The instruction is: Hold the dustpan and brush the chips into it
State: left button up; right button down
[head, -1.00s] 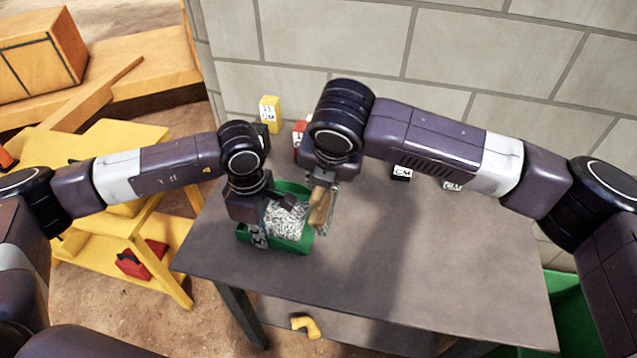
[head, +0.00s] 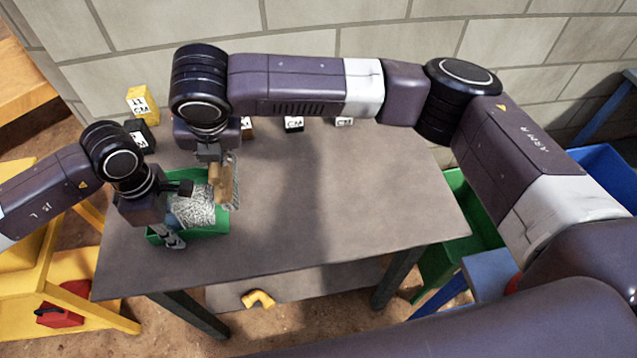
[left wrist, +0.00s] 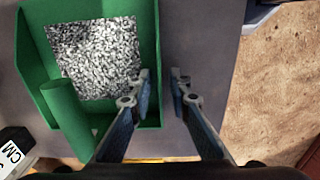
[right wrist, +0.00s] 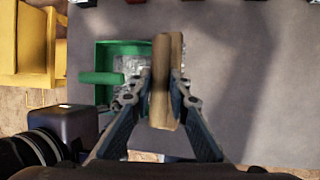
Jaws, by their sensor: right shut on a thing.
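The green dustpan (head: 214,229) lies on the table with a heap of pale grey chips (head: 196,206) in it. My left gripper (head: 178,215) is at its front left side. In the left wrist view my left gripper (left wrist: 163,92) has its fingers apart, one on each side of the dustpan's wall (left wrist: 157,40), with a gap showing. My right gripper (right wrist: 161,85) is shut on the brush (right wrist: 166,70), which has a wooden block. In the head view the brush (head: 222,178) is upright at the dustpan's right back edge, bristles facing right. Whether it touches the dustpan is unclear.
The table (head: 340,200) is clear to the right of the dustpan. Small labelled blocks, including a yellow one (head: 142,103), stand along the back near the wall. A yellow pipe elbow (head: 258,298) lies below. Green (head: 455,235) and blue bins stand at the right.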

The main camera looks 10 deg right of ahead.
pick_arm(q)
jog(key=shift+o, duration=0.4)
jog(key=shift+r, duration=0.1)
jog(key=shift+r, duration=3.95)
jog(key=shift+w+f, duration=0.1)
